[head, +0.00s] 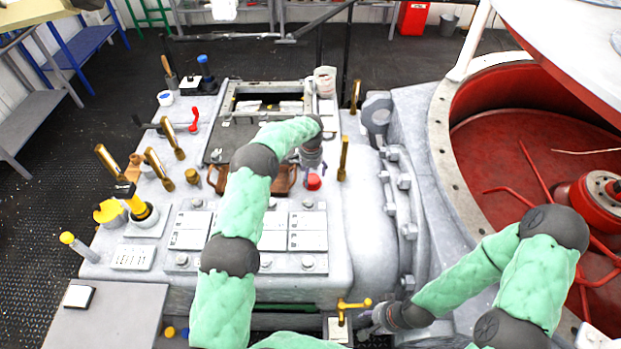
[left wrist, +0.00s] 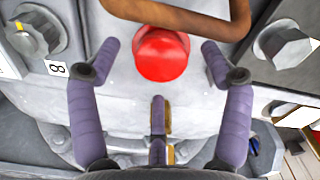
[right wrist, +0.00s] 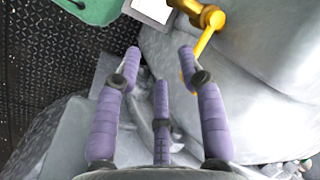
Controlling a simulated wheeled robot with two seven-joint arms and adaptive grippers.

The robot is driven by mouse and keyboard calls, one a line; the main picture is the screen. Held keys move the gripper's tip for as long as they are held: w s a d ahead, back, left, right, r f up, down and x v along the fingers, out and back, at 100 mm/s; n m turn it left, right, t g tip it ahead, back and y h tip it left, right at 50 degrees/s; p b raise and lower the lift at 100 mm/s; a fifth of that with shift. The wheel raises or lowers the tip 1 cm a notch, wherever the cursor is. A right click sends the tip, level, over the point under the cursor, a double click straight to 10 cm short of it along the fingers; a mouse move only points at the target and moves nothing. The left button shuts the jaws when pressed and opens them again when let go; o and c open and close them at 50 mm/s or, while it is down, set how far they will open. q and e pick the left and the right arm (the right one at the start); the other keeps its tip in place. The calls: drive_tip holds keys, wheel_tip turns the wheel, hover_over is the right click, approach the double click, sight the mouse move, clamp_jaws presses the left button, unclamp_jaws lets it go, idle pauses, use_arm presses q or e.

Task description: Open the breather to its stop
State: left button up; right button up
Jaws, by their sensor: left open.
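A red round cap (head: 313,182) sits on the grey machine housing, just below a brown looped handle; it also shows in the left wrist view (left wrist: 161,54). My left gripper (head: 312,160) is above the red cap with its fingers spread. In the left wrist view the cap lies between and just beyond the open fingertips, with no clear contact. A yellow T-shaped handle (head: 350,305) is at the housing's lower front. It also shows in the right wrist view (right wrist: 205,32). My right gripper (head: 372,325) is open and empty beside it. I cannot tell which part is the breather.
The brown looped handle (left wrist: 190,18) is close to my left gripper. Bolt heads (left wrist: 285,45) stand nearby. Several brass levers (head: 343,158) rise from the housing. A large red-lined drum (head: 480,130) stands at the right. Dark floor (head: 40,220) is open at the left.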

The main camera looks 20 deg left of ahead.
sight(310, 179)
use_arm(q)
wheel_tip(310, 179, up, 9)
idle(0.3)
drive_tip(key=shift+a, duration=0.15)
drive_tip(key=f+m+t+p, duration=0.1)
drive_tip(key=f+m+p, duration=0.2)
drive_tip(key=m, duration=0.6)
drive_tip(key=f+m+t+p, duration=0.2)
drive_tip(key=f+m+p, duration=0.2)
drive_tip(key=m, duration=0.5)
drive_tip(key=f+m+t+p, duration=0.1)
drive_tip(key=f+m+p, duration=0.3)
drive_tip(key=m, duration=0.5)
drive_tip(key=shift+w+d+f+m+y+p, duration=0.1)
drive_tip(key=shift+d+f+m+y+p, duration=0.2)
drive_tip(key=shift+p, duration=0.5)
drive_tip(key=shift+d+r, duration=0.1)
drive_tip(key=shift+r, duration=0.05)
